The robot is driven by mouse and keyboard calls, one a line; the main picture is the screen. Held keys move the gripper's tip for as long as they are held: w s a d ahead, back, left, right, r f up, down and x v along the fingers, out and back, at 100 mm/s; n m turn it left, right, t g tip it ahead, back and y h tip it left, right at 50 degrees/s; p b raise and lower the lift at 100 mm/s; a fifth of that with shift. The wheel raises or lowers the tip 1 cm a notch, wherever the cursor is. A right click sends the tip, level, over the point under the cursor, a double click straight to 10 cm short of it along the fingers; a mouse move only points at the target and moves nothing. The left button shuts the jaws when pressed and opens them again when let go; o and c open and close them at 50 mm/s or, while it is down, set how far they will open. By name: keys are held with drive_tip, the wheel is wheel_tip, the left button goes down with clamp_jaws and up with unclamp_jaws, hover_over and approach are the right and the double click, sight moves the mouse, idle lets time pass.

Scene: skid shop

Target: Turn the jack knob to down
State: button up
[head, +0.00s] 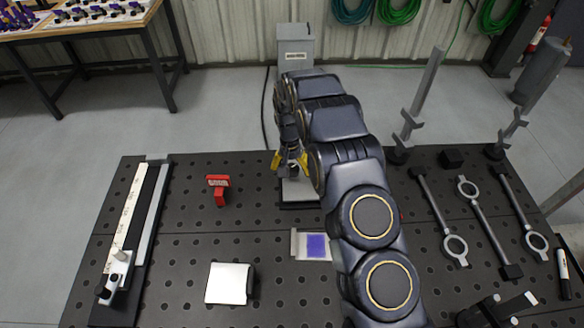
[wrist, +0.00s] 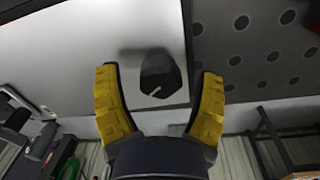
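The jack knob (wrist: 160,74) is dark, with a short white mark on it, and shows in the wrist view against a pale panel (wrist: 60,45). The mark slants up to the right in that view. My gripper (wrist: 159,72) has its yellow fingers apart, one on each side of the knob, with visible gaps between. In the head view my gripper (head: 289,160) points down over a small pale-topped unit (head: 300,192) at the table's far edge. My arm and fingers hide much of that unit, and I cannot make out the knob clearly there.
The dark perforated table (head: 185,255) holds a red piece (head: 218,188), a white pad (head: 229,283), a purple-marked plate (head: 316,246) and a long rail (head: 128,235). Ring-ended rods (head: 432,213) lie at right. A grey box (head: 295,50) stands behind the table.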

drive_tip(key=c, duration=1)
drive_tip(key=shift+c, duration=0.2)
drive_tip(key=n, duration=0.3)
drive_tip(key=shift+n, duration=2.5)
drive_tip(key=shift+r, duration=0.1)
drive_tip(key=o, duration=1.1)
